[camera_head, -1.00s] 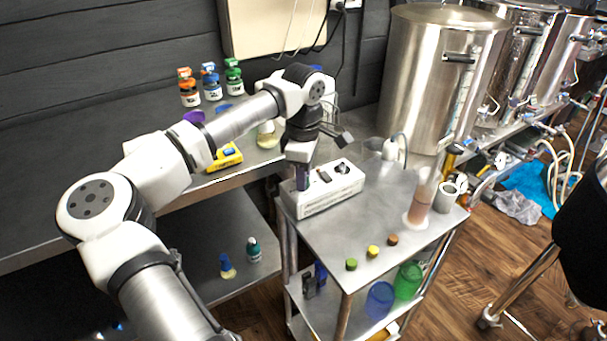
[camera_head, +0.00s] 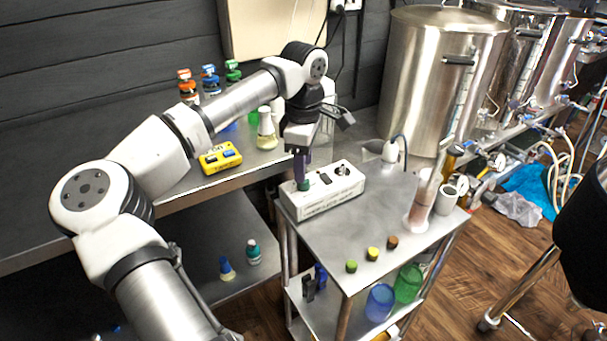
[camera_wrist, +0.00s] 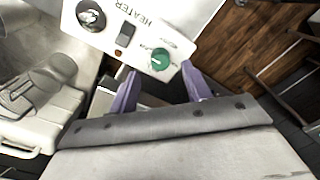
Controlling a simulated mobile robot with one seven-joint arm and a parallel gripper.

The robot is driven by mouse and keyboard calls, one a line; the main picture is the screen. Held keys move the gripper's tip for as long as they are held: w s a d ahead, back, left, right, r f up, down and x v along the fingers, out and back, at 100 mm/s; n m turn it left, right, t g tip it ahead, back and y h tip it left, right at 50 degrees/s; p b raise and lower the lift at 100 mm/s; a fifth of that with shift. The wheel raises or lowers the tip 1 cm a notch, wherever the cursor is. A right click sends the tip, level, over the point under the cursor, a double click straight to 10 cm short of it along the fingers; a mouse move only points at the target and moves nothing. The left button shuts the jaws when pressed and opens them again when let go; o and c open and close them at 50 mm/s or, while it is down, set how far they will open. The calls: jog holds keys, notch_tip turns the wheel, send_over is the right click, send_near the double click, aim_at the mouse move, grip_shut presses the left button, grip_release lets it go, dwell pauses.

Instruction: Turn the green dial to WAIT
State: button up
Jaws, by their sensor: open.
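The green dial (camera_wrist: 160,60) is round, with a pale pointer mark. It sits at one end of the white heater box (camera_wrist: 135,28), with small lettering beside it that I cannot read. In the head view the dial (camera_head: 303,185) shows at the near left end of the box (camera_head: 335,193), just below my fingertips. My gripper (camera_head: 301,173) points down over it with purple fingers. In the wrist view my gripper (camera_wrist: 158,78) is open and empty, its fingers spread to either side of the dial's near edge. I cannot tell whether they touch the dial.
The box also carries a dark switch (camera_wrist: 126,33) and a black-and-silver knob (camera_wrist: 91,15). It stands on a steel cart (camera_head: 360,225). Small green, yellow and brown caps (camera_head: 373,254) lie near the cart's front. A cylinder (camera_head: 420,205) stands right. A yellow box (camera_head: 220,157) lies on the left bench.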

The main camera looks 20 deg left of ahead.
notch_tip(320, 180, up, 10)
dwell(0.3)
jog(key=shift+f, duration=0.1)
